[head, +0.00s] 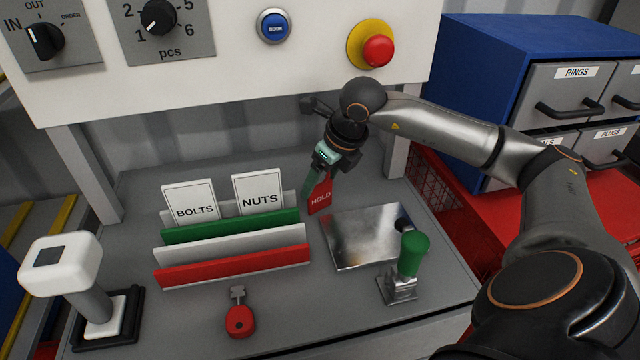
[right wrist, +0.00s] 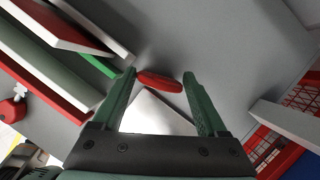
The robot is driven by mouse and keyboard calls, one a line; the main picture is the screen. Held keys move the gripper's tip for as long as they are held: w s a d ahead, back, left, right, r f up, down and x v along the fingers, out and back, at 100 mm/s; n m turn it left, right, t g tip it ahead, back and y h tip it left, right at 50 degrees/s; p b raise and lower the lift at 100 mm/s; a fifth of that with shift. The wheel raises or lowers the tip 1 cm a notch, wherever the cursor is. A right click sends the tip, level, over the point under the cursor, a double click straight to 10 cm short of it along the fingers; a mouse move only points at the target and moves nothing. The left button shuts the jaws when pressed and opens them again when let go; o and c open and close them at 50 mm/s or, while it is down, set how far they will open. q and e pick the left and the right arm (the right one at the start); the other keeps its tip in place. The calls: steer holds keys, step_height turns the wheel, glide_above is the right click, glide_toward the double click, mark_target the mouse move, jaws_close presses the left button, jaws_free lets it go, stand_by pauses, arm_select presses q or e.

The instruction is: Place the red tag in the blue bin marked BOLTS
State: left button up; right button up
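A red tag (head: 320,194) lettered HOLD is at the fingertips of my right gripper (head: 316,180), above the grey bench behind the metal plate. In the right wrist view the tag (right wrist: 160,81) spans the space between the two green fingers (right wrist: 160,78), seemingly touching both. A white card marked BOLTS (head: 192,212) stands upright at the back left of a slotted rack. No blue bin marked BOLTS shows; the word appears only on this card. My left gripper is not in view.
A NUTS card (head: 259,198) stands beside the BOLTS card, behind green, white and red dividers (head: 235,268). A red padlock-like object (head: 240,315) lies in front. A shiny plate (head: 362,238) and a green-handled lever (head: 412,255) are right. A blue drawer cabinet (head: 520,60) stands far right.

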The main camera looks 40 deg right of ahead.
steer(key=c, duration=0.9)
steer(key=shift+c, duration=0.2)
steer(key=shift+r, duration=0.15)
